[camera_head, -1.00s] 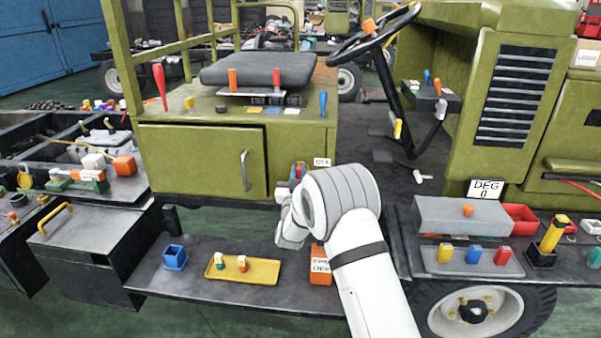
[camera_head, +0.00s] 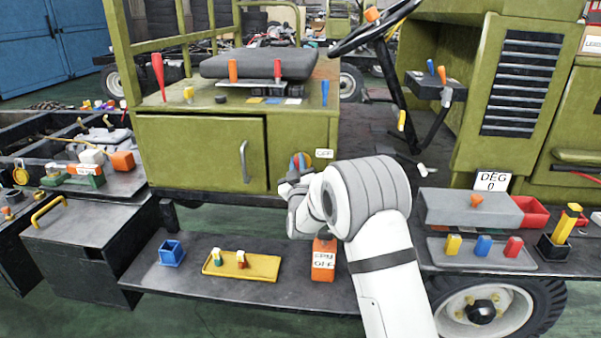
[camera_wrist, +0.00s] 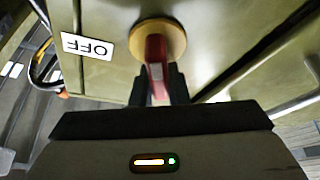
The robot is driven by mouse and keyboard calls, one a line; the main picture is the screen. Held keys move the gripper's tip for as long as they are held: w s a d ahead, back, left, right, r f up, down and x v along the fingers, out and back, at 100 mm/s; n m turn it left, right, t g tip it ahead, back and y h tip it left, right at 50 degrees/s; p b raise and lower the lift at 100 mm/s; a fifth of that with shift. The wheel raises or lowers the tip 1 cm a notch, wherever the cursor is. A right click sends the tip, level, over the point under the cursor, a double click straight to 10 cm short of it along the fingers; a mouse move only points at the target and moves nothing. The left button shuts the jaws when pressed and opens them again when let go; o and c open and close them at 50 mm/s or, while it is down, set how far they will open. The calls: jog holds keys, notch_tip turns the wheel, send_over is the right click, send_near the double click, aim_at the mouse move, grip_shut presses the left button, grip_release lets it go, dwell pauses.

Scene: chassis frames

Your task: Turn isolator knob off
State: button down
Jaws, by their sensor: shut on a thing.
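The isolator knob (camera_head: 300,162) sits on the green panel under the seat, right of the cabinet door. In the wrist view, its red handle (camera_wrist: 155,55) stands out from a round yellow-brown disc (camera_wrist: 172,34). My gripper (camera_wrist: 158,88) is shut on the handle, one dark finger on each side. A white OFF label (camera_wrist: 88,47) is beside the disc and appears upside down in the wrist view. It is right of the knob in the head view (camera_head: 323,153). My gripper and wrist partly hide the knob's lower part in the head view.
Below my wrist, an orange block with lettering (camera_head: 323,262) stands on the dark running board (camera_head: 205,287). A yellow tray (camera_head: 262,271) and a blue box (camera_head: 171,253) are to its left. A grey tray (camera_head: 440,256) with coloured pieces lies right of my arm.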

jog(key=n+g+y+b, duration=0.1)
jog(key=n, duration=0.1)
jog(key=n+y+b, duration=0.1)
jog(key=n+b, duration=0.1)
jog(key=n, duration=0.1)
jog(key=n+g+b, duration=0.1)
jog(key=n, duration=0.2)
jog(key=shift+a+f+g+y, duration=0.3)
jog(key=shift+f+y, duration=0.1)
jog(key=n+b, duration=0.1)
jog(key=n, duration=0.1)
jog(key=n+g+b, duration=0.1)
jog(key=n, duration=0.1)
jog(key=n+g+b, duration=0.1)
jog(key=n, duration=0.1)
jog(key=shift+a+f, duration=0.1)
jog(key=shift+f, duration=0.25)
jog(key=shift+n, duration=0.4)
jog(key=c, duration=1.4)
grip_release()
jog(key=shift+s, duration=0.1)
jog(key=v, duration=0.7)
jog(key=shift+s, duration=0.25)
jog(key=shift+r, duration=0.15)
